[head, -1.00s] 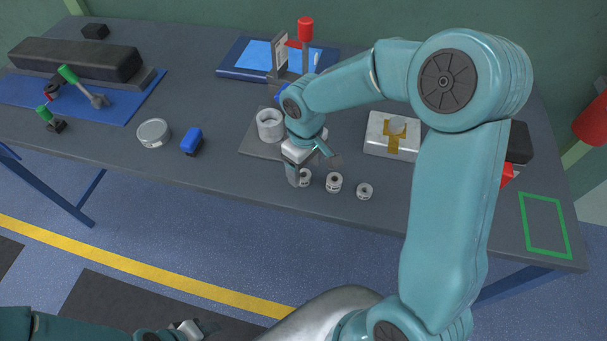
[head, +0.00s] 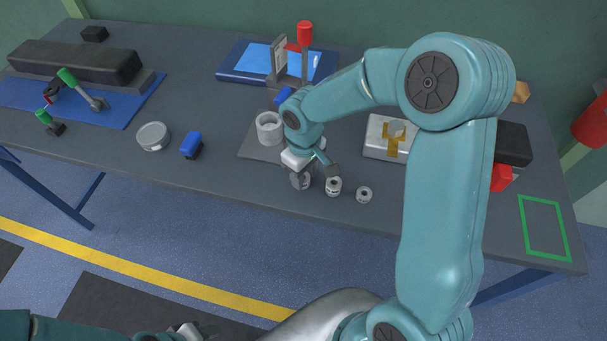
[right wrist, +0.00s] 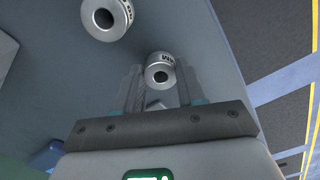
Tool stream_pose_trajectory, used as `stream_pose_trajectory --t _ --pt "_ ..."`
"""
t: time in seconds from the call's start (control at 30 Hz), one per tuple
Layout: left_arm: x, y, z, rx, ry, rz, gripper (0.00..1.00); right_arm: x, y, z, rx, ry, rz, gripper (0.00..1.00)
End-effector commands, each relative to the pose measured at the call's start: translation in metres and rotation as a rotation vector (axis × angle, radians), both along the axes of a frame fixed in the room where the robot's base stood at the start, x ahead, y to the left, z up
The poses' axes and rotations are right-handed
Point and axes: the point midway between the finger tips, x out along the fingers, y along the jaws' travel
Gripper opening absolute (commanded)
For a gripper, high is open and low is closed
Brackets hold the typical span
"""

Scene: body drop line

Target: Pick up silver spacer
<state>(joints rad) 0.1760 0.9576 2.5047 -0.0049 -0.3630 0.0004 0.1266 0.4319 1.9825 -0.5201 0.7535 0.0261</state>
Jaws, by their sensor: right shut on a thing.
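My right gripper (head: 300,182) points down at the front middle of the table. It is shut on a silver spacer (right wrist: 160,72), a short ring with a dark hole and dark lettering.
A white ring (head: 269,128) sits on a grey plate behind the gripper. A white box with tan tape (head: 380,138) is to the right. A green outline (head: 545,228) marks clear table at far right.

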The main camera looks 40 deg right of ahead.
Motion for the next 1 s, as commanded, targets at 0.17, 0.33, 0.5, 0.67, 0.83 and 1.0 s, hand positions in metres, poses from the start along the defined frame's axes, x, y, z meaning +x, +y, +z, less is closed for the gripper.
stream_pose_trajectory --t 0.17,0.33,0.5,0.67,0.83,1.0 --pt "0.000 0.000 -0.002 0.000 0.000 0.000 0.50 0.001 0.000 0.025 0.000 -0.008 -0.001 0.08" --pt "0.000 0.000 -0.004 0.000 0.000 0.000 0.50 0.002 0.000 0.072 -0.002 -0.011 0.000 0.08" --pt "0.000 0.000 -0.006 0.000 0.000 0.000 0.50 0.002 0.000 0.127 0.001 -0.011 0.000 0.08" --pt "0.000 0.000 -0.005 0.000 0.000 0.000 0.50 0.001 0.000 0.166 0.001 -0.007 0.000 0.08" --pt "0.000 0.000 -0.005 0.000 0.000 0.000 0.50 0.001 0.000 0.189 0.000 -0.005 0.001 0.08" --pt "0.000 0.000 -0.004 0.000 0.000 0.000 0.50 0.000 0.000 0.197 0.000 -0.002 0.001 0.08"
